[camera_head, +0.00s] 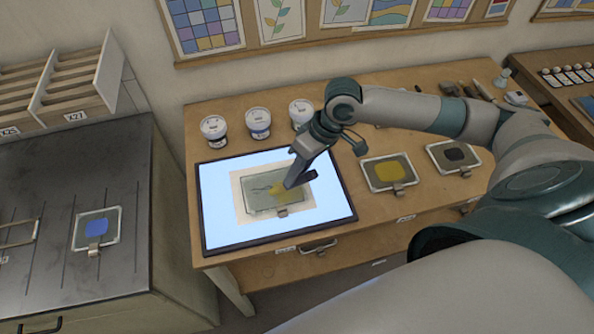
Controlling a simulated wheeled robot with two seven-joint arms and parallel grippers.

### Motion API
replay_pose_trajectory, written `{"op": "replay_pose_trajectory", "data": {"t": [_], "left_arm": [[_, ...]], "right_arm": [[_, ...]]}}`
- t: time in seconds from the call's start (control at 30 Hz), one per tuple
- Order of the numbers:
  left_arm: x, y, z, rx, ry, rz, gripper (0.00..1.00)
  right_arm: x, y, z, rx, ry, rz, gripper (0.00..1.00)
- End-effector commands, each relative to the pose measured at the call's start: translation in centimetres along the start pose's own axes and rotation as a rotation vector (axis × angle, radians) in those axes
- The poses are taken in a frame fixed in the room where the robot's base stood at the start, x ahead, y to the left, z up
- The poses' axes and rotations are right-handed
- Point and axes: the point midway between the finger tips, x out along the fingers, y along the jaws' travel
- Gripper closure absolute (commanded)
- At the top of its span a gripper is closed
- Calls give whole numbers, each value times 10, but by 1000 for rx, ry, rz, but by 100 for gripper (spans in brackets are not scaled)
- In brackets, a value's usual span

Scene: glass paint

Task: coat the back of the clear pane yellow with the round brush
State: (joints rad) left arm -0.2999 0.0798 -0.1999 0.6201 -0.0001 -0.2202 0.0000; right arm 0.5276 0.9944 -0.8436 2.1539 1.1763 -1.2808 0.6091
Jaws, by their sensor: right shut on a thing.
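The clear pane (261,201) lies on a pale sheet on the lit panel (222,226). A yellow patch (277,191) shows on its right part, and fine dark lines show on its upper left. My right gripper (296,178) reaches down over the right part of the pane, just above the yellow patch. It is shut on the round brush, which is mostly hidden by the jaws; whether its tip touches the pane I cannot tell. A palette with yellow paint (387,171) lies right of the panel. My left gripper is out of view.
Several lidded jars (258,122) stand behind the panel. A palette with dark paint (456,155) lies farther right, and tools lie at the back right. A palette with blue paint (96,227) is on the dark left bench (50,274). My right arm crosses the right side.

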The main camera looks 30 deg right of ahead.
Motion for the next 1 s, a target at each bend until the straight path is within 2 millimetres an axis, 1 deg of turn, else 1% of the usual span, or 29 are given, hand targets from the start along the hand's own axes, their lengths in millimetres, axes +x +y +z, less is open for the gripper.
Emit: {"op": "replay_pose_trajectory", "data": {"t": [0.17, 0.6, 1.0], "left_arm": [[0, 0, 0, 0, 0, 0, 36], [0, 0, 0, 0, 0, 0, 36], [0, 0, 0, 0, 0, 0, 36]], "right_arm": [[2, -3, -2, -1, 1, -1, 100], [14, -23, -13, 0, 0, 0, 100], [16, -25, -14, 1, -3, 0, 100]]}}
